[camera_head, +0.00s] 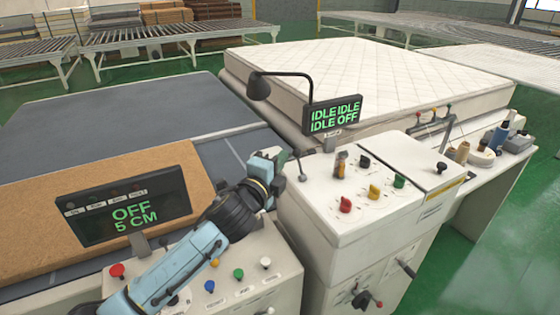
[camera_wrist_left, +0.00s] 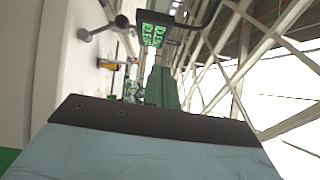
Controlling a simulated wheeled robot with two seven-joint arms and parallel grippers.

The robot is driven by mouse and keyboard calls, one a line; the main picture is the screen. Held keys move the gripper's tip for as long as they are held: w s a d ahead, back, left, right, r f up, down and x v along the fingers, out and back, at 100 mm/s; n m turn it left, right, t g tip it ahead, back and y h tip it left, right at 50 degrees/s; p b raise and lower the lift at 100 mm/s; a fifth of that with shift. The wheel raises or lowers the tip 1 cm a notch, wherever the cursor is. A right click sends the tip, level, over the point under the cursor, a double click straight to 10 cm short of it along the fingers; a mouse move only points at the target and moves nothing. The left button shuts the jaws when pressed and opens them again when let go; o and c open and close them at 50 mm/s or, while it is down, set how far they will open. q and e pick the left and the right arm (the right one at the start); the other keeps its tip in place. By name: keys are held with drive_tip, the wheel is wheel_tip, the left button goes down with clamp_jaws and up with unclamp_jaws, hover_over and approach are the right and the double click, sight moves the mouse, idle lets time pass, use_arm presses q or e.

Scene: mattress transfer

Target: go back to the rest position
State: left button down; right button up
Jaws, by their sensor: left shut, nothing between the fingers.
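My left arm reaches in from the bottom left of the head view. Its gripper (camera_head: 279,162) is shut and empty, raised in front of the gap between the left control panel (camera_head: 262,262) and the white control cabinet (camera_head: 325,205). In the left wrist view the dark gripper (camera_wrist_left: 162,88) points up the middle, with the lit display beyond its tip. My right gripper is in neither view.
The left display (camera_head: 128,208) reads OFF 5 CM; the right display (camera_head: 335,115) reads IDLE and OFF. A white mattress (camera_head: 370,75) lies behind the cabinet. Coloured knobs (camera_head: 374,191) stick up from the cabinet top. Roller conveyors (camera_head: 180,33) stand behind, with green floor between.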

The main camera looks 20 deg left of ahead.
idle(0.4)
use_arm(q)
drive_tip(key=s+a+f+n+g+y, duration=0.1)
drive_tip(key=s+f+n+g+y, duration=0.2)
drive_tip(key=s+f+n+g, duration=0.55)
drive_tip(key=s+f+n+g+h, duration=0.1)
drive_tip(key=s+f+n+g, duration=0.35)
drive_tip(key=s, duration=0.85)
drive_tip(key=s+f+n+g, duration=0.2)
drive_tip(key=s+f+n, duration=0.45)
drive_tip(key=s, duration=0.75)
wheel_tip(320, 180, down, 36)
drive_tip(key=s+m+g+b, duration=0.1)
drive_tip(key=s+m+b, duration=0.15)
drive_tip(key=b, duration=0.55)
drive_tip(key=s+a+f+b, duration=0.1)
drive_tip(key=s+f+b, duration=0.2)
drive_tip(key=s+f, duration=0.5)
drive_tip(key=s+a+f+g+b, duration=0.1)
drive_tip(key=s+a+f+b, duration=0.1)
drive_tip(key=s+f+b, duration=0.2)
drive_tip(key=s+f, duration=0.3)
drive_tip(key=f, duration=0.5)
drive_tip(key=shift+s, duration=0.35)
